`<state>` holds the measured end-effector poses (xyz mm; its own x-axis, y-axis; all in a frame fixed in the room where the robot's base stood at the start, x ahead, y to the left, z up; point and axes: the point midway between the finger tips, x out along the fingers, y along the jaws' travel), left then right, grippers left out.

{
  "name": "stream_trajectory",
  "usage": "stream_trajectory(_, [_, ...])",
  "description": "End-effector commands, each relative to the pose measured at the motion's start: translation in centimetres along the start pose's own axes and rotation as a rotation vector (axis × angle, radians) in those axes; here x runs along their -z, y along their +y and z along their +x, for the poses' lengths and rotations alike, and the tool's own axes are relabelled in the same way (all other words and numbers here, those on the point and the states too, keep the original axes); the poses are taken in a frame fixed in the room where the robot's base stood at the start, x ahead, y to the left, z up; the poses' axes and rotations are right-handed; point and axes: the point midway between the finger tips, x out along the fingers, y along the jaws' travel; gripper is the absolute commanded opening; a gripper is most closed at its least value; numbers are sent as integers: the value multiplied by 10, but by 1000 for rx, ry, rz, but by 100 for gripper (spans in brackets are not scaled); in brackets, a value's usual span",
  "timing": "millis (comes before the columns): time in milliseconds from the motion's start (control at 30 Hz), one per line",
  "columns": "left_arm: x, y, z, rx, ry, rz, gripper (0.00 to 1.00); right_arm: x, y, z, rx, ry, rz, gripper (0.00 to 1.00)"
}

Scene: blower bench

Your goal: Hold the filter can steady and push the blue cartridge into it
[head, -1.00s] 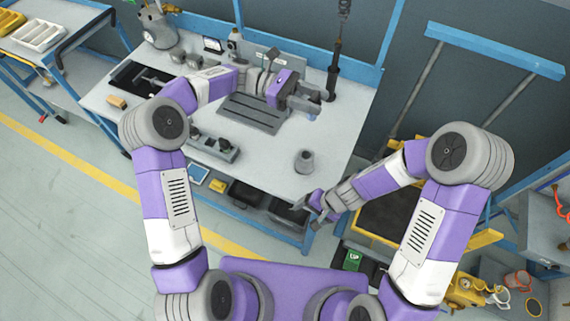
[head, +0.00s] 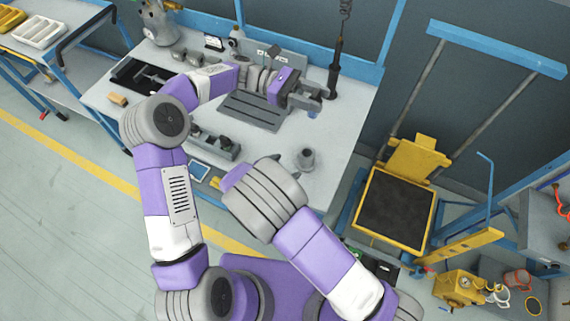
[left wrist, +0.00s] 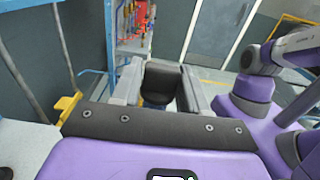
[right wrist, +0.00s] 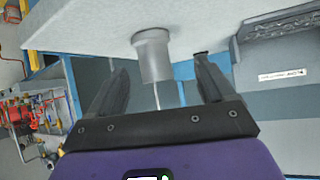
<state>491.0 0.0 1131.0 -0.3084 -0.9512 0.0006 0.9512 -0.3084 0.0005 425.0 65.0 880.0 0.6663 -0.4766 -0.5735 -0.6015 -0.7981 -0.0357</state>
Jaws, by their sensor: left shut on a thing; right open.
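The filter can (head: 305,159) is a small grey cylinder standing on the bench (head: 338,150) near its right front edge. My left gripper (head: 310,97) is above the bench, beyond the can, shut on the blue cartridge (head: 313,114), whose blue end shows just below the fingers. In the left wrist view its dark upper part (left wrist: 158,84) sits between the fingers. My right gripper (right wrist: 160,66) is open. In the right wrist view, which is upside down, the grey can (right wrist: 152,58) appears between its fingers, with no clear contact.
A slotted grey plate (head: 255,112) and a dark-topped block (head: 216,146) are on the bench left of the can. A yellow cart (head: 395,207) is right of the bench.

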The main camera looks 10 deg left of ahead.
Motion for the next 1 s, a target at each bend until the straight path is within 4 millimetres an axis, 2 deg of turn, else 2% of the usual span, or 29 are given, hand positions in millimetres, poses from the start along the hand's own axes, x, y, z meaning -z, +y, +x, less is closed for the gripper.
stream_trajectory(100, [0,0,0,0,0,0,14,12,3,-10,-37,136,-8,82])
stream_trajectory(200, [0,0,0,0,0,0,14,19,5,-15,-57,197,-7,82])
stream_trajectory(367, [0,0,0,0,0,0,14,25,7,-9,-69,226,-4,82])
stream_trajectory(800, [0,0,0,0,0,0,14,41,12,68,-67,223,-6,82])
stream_trajectory(1000, [0,0,0,0,0,0,14,46,13,92,-66,221,-5,82])
